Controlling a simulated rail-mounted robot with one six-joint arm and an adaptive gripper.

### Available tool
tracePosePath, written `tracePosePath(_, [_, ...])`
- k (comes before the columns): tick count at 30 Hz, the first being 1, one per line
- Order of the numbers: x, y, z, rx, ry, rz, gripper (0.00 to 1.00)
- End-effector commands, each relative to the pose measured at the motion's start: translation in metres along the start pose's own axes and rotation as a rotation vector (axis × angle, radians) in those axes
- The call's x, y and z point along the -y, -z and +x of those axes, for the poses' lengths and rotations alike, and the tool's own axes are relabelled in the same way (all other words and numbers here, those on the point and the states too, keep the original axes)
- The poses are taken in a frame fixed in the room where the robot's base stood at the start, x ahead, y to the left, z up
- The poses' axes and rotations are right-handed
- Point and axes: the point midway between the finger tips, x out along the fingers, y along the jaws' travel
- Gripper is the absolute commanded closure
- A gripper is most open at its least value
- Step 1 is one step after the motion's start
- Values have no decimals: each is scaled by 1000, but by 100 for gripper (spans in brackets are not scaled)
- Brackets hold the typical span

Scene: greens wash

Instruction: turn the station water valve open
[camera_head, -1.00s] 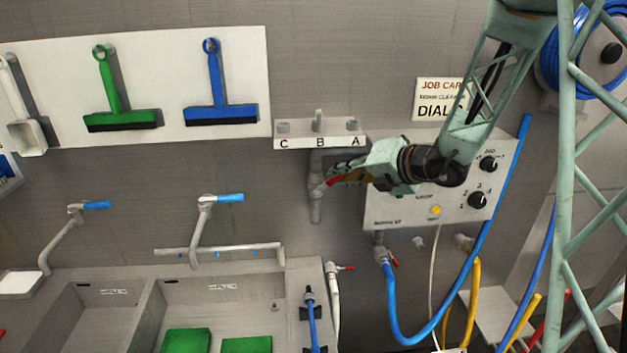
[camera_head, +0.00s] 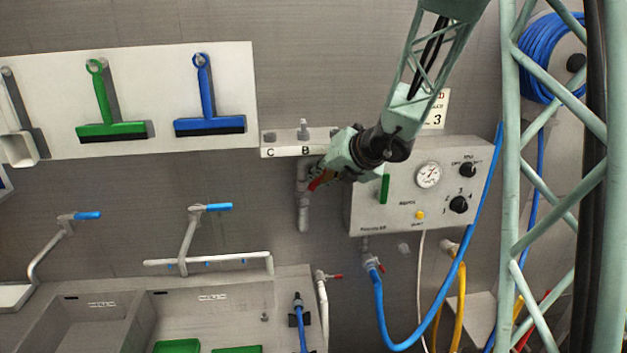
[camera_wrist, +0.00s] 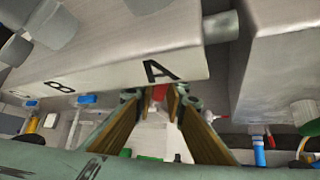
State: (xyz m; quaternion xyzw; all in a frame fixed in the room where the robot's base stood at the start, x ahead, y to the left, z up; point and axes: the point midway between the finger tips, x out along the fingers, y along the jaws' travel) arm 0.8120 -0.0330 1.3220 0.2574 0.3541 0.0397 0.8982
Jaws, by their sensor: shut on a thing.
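The station water valve has a red handle (camera_head: 319,181) on a grey pipe (camera_head: 303,212) below the A-B-C block (camera_head: 284,148). The handle sticks out to the right of the pipe and slants upward. My gripper (camera_head: 322,178) reaches it from the upper right and is shut on it. In the wrist view the red handle (camera_wrist: 159,93) shows between the two fingertips (camera_wrist: 160,98), below the letter A. The fingers cover much of the handle, and my gripper hides the A end of the block in the head view.
A control box (camera_head: 400,212) with a gauge (camera_head: 428,175), a green lever (camera_head: 385,189) and black knobs stands close to the right of my gripper. A blue hose (camera_head: 395,343) hangs below it. Sinks (camera_head: 200,310) are at lower left.

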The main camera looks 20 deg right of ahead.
Motion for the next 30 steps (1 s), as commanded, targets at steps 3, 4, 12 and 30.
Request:
tracePosePath(3, [0,1,0,-1,0,0,100])
tracePosePath(4, [0,1,0,-1,0,0,100])
tracePosePath(12, [0,1,0,-1,-1,1,74])
tracePosePath(30, [0,0,-10,1,-1,0,74])
